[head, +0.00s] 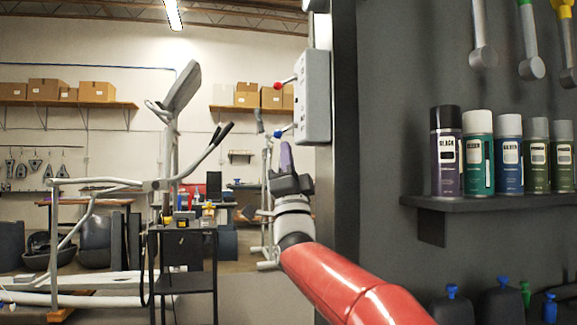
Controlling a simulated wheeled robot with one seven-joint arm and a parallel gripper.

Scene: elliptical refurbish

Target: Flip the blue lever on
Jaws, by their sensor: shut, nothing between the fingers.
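A grey switch box (316,97) is fixed to the edge of the dark wall panel, above the middle of the head view. A blue lever (281,133) sticks out from the lower left side of the box. A red lever (284,84) sticks out higher on the same side. My gripper (286,155) is at the end of my red arm, just below the box and a little under the blue lever. Its fingers point up and look closed and empty. I cannot tell whether it touches the lever.
A shelf (480,202) with several spray cans is on the dark wall at right, with tools hanging above. A black stand (183,255) and an elliptical machine (165,190) stand at left. Wall shelves with boxes (97,91) are behind.

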